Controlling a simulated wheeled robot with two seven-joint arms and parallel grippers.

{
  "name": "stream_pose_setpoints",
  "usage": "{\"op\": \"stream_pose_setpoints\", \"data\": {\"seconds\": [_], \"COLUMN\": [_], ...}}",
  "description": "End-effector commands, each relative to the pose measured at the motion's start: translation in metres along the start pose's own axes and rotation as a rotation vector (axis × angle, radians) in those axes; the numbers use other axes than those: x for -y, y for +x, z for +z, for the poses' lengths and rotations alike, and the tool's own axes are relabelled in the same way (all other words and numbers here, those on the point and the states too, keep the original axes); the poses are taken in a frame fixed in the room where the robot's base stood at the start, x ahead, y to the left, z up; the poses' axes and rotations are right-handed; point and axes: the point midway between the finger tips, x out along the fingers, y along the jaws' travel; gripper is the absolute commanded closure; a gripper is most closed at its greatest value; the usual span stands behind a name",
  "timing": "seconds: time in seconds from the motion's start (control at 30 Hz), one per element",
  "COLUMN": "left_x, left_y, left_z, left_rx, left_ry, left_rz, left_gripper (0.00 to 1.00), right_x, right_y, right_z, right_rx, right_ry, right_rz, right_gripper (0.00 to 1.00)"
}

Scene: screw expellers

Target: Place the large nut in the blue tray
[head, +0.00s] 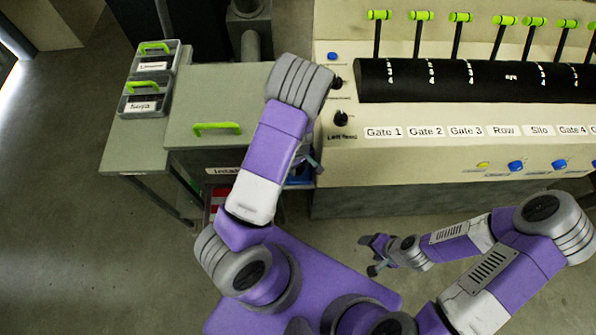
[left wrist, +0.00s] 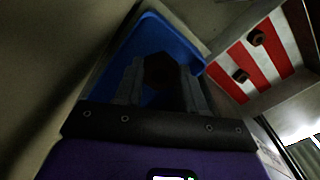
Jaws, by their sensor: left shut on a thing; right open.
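The large nut (left wrist: 160,70) is a dark, roughly hexagonal shape between the two fingers of my left gripper (left wrist: 160,85) in the left wrist view. The left gripper is shut on it. The blue tray (left wrist: 168,28) fills the view behind the nut and fingers; whether the nut touches its floor cannot be told. In the head view, the tray shows as a small blue patch (head: 301,181) beside my left forearm, which hides most of the left gripper (head: 312,165). My right gripper (head: 374,254) is open and empty over the floor, right of my base.
A red-and-white striped surface (left wrist: 228,83) with dark nuts lies right of the tray in the left wrist view. A grey cabinet with a green handle (head: 217,128) stands left of my left arm. The control panel (head: 440,155) with levers stands behind. Floor around my right gripper is clear.

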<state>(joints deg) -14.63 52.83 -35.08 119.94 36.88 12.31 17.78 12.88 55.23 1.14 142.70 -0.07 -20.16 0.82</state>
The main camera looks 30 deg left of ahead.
Motion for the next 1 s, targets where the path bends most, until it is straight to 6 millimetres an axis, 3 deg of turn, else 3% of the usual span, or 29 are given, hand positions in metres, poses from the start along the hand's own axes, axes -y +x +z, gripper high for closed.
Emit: {"op": "stream_pose_setpoints", "data": {"seconds": [0.1,0.2,0.57,0.6,0.73,0.77,1.0], "left_x": [0.001,0.001,0.000,0.000,0.000,0.000,0.000], "left_y": [0.023,0.034,0.036,0.037,0.036,0.036,0.035], "left_z": [0.000,0.000,0.000,0.000,0.000,0.000,0.000], "left_rx": [0.002,0.002,0.001,0.001,0.001,0.001,0.001], "left_ry": [-0.002,-0.001,0.000,0.000,0.000,0.000,0.000], "left_rz": [-0.003,-0.001,-0.001,-0.001,-0.001,-0.001,-0.001], "left_gripper": [0.90,0.90,0.90,0.59,0.39,0.35,0.35], "right_x": [-0.004,-0.005,-0.006,-0.006,-0.005,-0.005,-0.005], "right_y": [0.010,0.014,0.015,0.015,0.015,0.015,0.015], "right_z": [0.000,-0.001,-0.001,-0.001,-0.001,-0.001,-0.001], "right_rx": [0.000,0.000,0.000,0.000,0.000,0.000,0.000], "right_ry": [0.000,0.000,0.000,0.000,0.000,0.000,0.000], "right_rz": [0.000,0.000,0.000,0.000,0.000,0.000,0.000], "right_gripper": [0.33,0.33,0.33,0.33,0.33,0.33,0.33]}}
